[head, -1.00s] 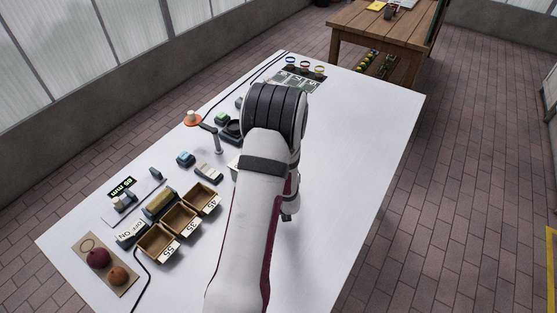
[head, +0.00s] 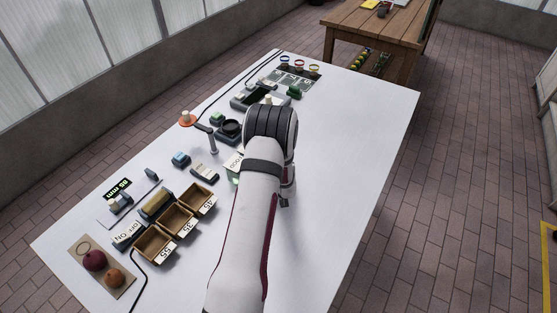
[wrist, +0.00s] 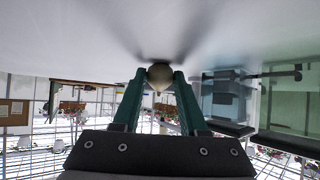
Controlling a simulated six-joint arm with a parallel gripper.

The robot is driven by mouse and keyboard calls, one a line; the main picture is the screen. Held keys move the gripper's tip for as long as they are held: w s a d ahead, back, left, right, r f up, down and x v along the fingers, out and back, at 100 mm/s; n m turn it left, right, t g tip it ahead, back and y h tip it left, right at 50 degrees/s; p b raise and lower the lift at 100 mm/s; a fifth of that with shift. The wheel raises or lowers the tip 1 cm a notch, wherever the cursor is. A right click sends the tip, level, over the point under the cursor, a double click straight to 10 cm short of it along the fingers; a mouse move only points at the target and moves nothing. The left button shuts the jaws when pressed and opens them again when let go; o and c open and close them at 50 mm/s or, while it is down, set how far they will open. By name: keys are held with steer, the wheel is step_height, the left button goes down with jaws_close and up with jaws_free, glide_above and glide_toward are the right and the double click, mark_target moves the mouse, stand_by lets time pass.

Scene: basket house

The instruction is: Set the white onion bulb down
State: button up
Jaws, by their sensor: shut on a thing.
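The white onion bulb (wrist: 159,76) shows in the wrist view between the tips of my gripper (wrist: 158,80). The two teal fingers are shut on its sides. The bulb is close to the white table surface, which fills the top of that view, with dark shadows beside it. I cannot tell whether it touches the table. In the head view my own arm hides the bulb and the fingers.
The white table (head: 345,150) is clear right of my arm. Left stand three wooden boxes (head: 176,222), a blue block (head: 181,159) and a post with an orange disc (head: 187,120). A board (head: 113,290) carries a purple bulb (head: 95,261) and an orange bulb (head: 113,279).

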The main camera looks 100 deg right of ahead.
jaws_close()
steer(key=shift+r, duration=0.15)
step_height(320, 180, up, 10)
steer(key=shift+m+g, duration=0.3)
steer(key=shift+m, duration=0.1)
steer(key=w+d+r, duration=0.1)
steer(key=w+d, duration=0.1)
steer(key=w+d+r, duration=0.1)
steer(key=w, duration=0.2)
steer(key=w+d+r, duration=0.1)
steer(key=w+d, duration=0.1)
steer(key=shift+w+d, duration=0.3)
steer(key=shift+w, duration=0.05)
steer(key=w+d+r+m+g, duration=0.1)
steer(key=w+r, duration=0.1)
steer(key=w, duration=0.8)
steer(key=m+g+y, duration=0.2)
steer(key=m, duration=0.1)
glide_above(146, 182)
steer(key=w+a, duration=0.2)
steer(key=a, duration=0.2)
step_height(146, 182, down, 10)
steer(key=shift+s+d+f, duration=0.1)
steer(key=shift+s+d, duration=0.05)
steer(key=shift+w+f, duration=0.15)
steer(key=shift+f, duration=0.9)
steer(key=shift+w+f, duration=0.15)
steer(key=shift+f, duration=0.9)
